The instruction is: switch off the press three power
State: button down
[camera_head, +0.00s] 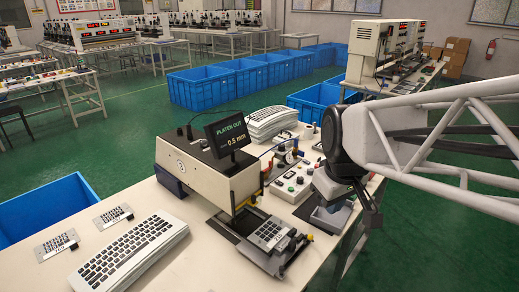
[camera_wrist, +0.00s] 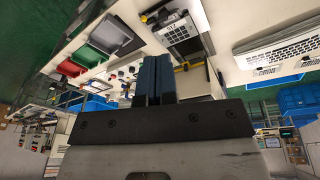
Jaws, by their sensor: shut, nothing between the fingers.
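A pale control box (camera_head: 294,184) with knobs and a red button stands right of the press; no power label is readable. In the wrist view, small controls (camera_wrist: 122,75) show left of my fingers. My gripper (camera_wrist: 153,62) is shut and empty, its dark blue fingers together. In the head view my wrist hangs right of the control box, apart from it as far as I can tell; fingertips are not distinct there.
A white keyboard (camera_head: 130,255) and two metal key plates (camera_head: 57,245) lie at the table's left. Stacked keyboards (camera_head: 272,122) stand behind the press. A blue bin (camera_head: 45,208) sits left of the table. Red and green trays (camera_wrist: 110,34) show in the wrist view.

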jog(key=w+n, duration=0.6)
jog(key=w, duration=0.6)
jog(key=n+g+y, duration=0.1)
jog(key=n, duration=1.5)
send_over(277, 182)
jog(key=s+d, duration=0.1)
notch_tip(277, 182, down, 15)
jog(key=shift+d+r, duration=0.15)
jog(key=shift+r, duration=0.05)
jog(key=shift+f, duration=0.1)
jog(key=f, duration=0.9)
jog(key=w+a+f, duration=0.1)
jog(key=f, duration=0.3)
jog(key=shift+a+f, duration=0.1)
jog(key=shift+f, duration=0.2)
jog(key=shift+f+g, duration=0.1)
jog(key=shift+g, duration=0.2)
